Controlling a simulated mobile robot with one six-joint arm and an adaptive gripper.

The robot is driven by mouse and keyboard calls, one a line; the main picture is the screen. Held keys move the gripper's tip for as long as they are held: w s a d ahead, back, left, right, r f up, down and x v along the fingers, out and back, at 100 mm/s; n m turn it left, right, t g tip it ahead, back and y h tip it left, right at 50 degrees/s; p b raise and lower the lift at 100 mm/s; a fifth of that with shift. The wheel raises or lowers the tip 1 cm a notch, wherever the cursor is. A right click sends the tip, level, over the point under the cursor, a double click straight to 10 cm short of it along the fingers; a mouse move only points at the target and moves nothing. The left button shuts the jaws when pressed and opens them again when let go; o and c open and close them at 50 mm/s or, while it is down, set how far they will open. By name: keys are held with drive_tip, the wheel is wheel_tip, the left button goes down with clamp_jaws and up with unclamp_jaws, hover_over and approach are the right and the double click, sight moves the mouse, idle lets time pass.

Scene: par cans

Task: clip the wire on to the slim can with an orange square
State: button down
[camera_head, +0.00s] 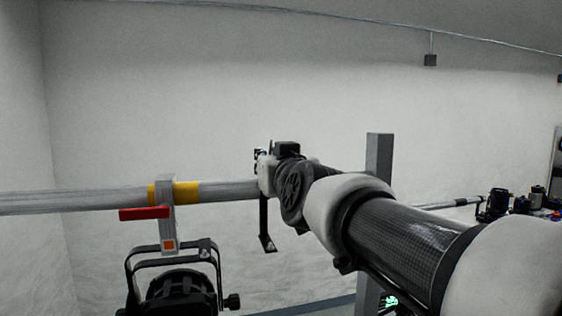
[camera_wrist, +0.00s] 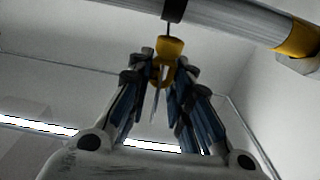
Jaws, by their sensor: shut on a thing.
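The slim can (camera_head: 180,292) hangs at lower left in the head view from a grey clamp on the pipe. The clamp bears an orange square (camera_head: 169,245) and a red lever (camera_head: 144,213). In the wrist view my gripper (camera_wrist: 161,72) is shut on the yellow end of the wire (camera_wrist: 169,47), a thin silver piece showing between the fingers. A short dark line runs from the yellow end up to a black band on the pipe. In the head view my gripper is mostly hidden behind my arm, to the right of the can's clamp. The can body is not visible in the wrist view.
The pipe (camera_head: 90,201) runs across the head view, with yellow bands (camera_head: 186,192) around the clamp. It crosses the top of the wrist view. A grey post (camera_head: 379,160) stands behind my arm. Dark fixtures (camera_head: 495,204) are at far right. The left wall area is clear.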

drive_tip(key=shift+f+b, duration=5.45)
drive_tip(key=shift+f, duration=0.25)
drive_tip(key=shift+a+r+p, duration=0.1)
drive_tip(key=shift+a+p, duration=0.3)
drive_tip(key=shift+p, duration=0.55)
drive_tip(key=shift+s+a+p, duration=0.35)
drive_tip(key=shift+a+p, duration=0.55)
drive_tip(key=shift+p, duration=1.6)
drive_tip(key=shift+s+a+f+p, duration=0.15)
drive_tip(key=shift+s+a+p, duration=0.3)
drive_tip(key=shift+a+p, duration=1.1)
drive_tip(key=shift+s+a+f+p, duration=0.1)
drive_tip(key=shift+s+a+p, duration=0.4)
drive_tip(key=shift+a+p, duration=1)
drive_tip(key=shift+s+a+f+p, duration=0.15)
drive_tip(key=shift+s+a+p, duration=0.55)
drive_tip(key=shift+a, duration=1.45)
